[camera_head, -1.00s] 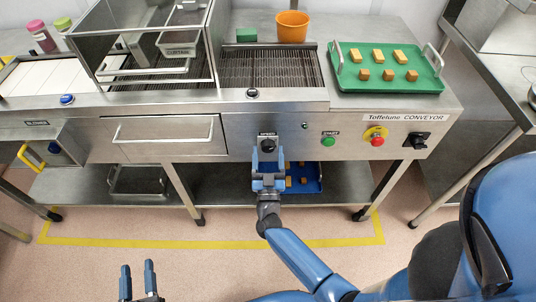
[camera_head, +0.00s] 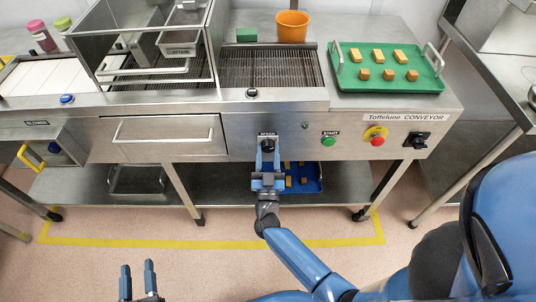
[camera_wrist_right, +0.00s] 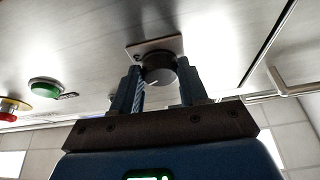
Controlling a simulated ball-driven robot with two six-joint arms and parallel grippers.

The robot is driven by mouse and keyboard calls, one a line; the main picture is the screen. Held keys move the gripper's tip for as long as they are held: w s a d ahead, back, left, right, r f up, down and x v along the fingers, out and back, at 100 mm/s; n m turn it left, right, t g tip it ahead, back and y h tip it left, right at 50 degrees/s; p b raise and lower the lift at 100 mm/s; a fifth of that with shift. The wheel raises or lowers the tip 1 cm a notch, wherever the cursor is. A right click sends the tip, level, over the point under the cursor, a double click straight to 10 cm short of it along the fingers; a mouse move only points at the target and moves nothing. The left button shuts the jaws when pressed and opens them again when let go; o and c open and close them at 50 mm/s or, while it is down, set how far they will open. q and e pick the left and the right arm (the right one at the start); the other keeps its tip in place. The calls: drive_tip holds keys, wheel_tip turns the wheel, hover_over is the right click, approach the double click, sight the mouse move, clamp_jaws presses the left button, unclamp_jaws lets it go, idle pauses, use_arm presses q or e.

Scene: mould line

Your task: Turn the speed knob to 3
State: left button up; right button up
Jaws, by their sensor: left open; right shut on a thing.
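The black speed knob (camera_head: 267,144) is on the conveyor's steel front panel, under a small SPEED label. My right gripper (camera_head: 268,158) reaches up to it from below and is shut on it. In the right wrist view the round knob (camera_wrist_right: 159,68) sits between the two fingers, in front of its square plate, with a pale mark on its face. The dial numbers are too small or hidden to read. My left gripper (camera_head: 138,280) is open and empty at the bottom of the head view, well away from the panel.
Right of the knob are a green START button (camera_head: 328,141), a red button on yellow (camera_head: 376,141) and a black rotary switch (camera_head: 416,140). A drawer (camera_head: 166,136) lies to the left. A blue tray (camera_head: 306,187) is on the shelf below.

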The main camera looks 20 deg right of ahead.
drive_tip(key=m+h, duration=0.1)
drive_tip(key=m, duration=0.1)
drive_tip(key=m+g+h, duration=0.1)
drive_tip(key=m, duration=0.2)
drive_tip(key=m+g+h, duration=0.1)
drive_tip(key=m, duration=0.2)
drive_tip(key=shift+a+h, duration=0.3)
drive_tip(key=m+g, duration=0.1)
drive_tip(key=m, duration=0.1)
drive_tip(key=m+g+h, duration=0.1)
drive_tip(key=m, duration=0.1)
drive_tip(key=m+g, duration=0.1)
drive_tip(key=m, duration=0.2)
drive_tip(key=shift+w+a+r+h+p, duration=0.1)
drive_tip(key=shift+a+r+h+p, duration=0.05)
drive_tip(key=shift+r+h+p, duration=0.15)
drive_tip(key=shift+f+m, duration=0.1)
drive_tip(key=shift+m, duration=0.2)
drive_tip(key=o, duration=1)
drive_tip(key=shift+o, duration=0.2)
drive_tip(key=v, duration=1.1)
drive_tip(key=shift+w, duration=0.1)
